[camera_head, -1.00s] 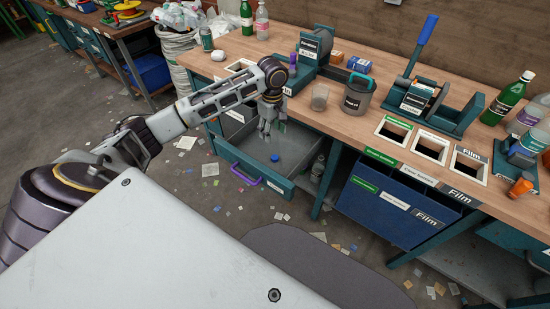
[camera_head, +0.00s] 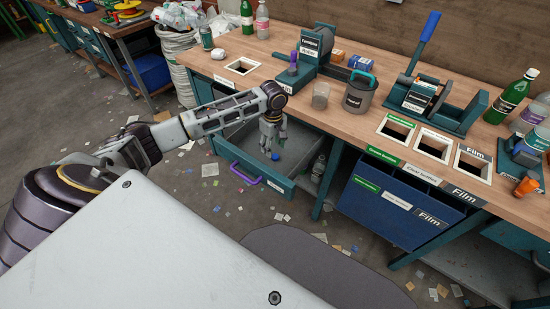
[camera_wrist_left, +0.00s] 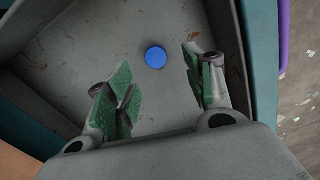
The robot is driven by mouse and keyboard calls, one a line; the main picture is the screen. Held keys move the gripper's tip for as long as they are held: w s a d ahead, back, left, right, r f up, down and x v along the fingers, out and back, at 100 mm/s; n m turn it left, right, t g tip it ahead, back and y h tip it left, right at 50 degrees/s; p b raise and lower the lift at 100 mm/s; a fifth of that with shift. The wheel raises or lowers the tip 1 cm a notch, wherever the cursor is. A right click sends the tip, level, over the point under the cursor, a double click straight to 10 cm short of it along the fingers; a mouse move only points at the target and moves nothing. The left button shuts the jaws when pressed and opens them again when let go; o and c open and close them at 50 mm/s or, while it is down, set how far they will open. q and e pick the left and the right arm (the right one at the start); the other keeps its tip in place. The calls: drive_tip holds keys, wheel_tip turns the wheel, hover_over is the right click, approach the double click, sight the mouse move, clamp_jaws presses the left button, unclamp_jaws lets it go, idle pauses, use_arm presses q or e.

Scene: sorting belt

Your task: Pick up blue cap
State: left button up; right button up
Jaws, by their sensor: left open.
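The blue cap (camera_wrist_left: 156,57) lies on the grey floor of an open drawer (camera_head: 266,178). It also shows as a small blue spot in the head view (camera_head: 275,156). My left gripper (camera_head: 271,148) points down into the drawer, just above the cap. In the left wrist view the two green-padded fingers of my left gripper (camera_wrist_left: 155,90) are spread apart. The cap shows in the gap between them, toward the fingertips, touching neither finger. My right gripper is not in view.
The drawer has a teal front with a purple handle (camera_head: 246,173). A blue bin (camera_head: 395,209) stands to the right under the bench.

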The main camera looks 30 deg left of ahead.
sight(275, 156)
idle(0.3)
use_arm(q)
drive_tip(key=shift+f, duration=0.4)
drive_tip(key=shift+d+f, duration=0.1)
drive_tip(key=shift+f, duration=0.15)
drive_tip(key=shift+w+f+b, duration=0.2)
drive_tip(key=shift+f+b, duration=0.25)
drive_tip(key=shift+f, duration=0.2)
drive_tip(key=shift+d+f+b, duration=0.1)
drive_tip(key=shift+f+b, duration=0.2)
drive_tip(key=shift+f, duration=0.95)
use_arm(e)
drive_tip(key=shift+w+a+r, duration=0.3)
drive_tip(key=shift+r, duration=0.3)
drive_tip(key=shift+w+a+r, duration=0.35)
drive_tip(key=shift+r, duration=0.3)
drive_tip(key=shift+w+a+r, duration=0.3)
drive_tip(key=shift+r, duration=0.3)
use_arm(q)
drive_tip(key=shift+c, duration=0.4)
drive_tip(key=c, duration=0.7)
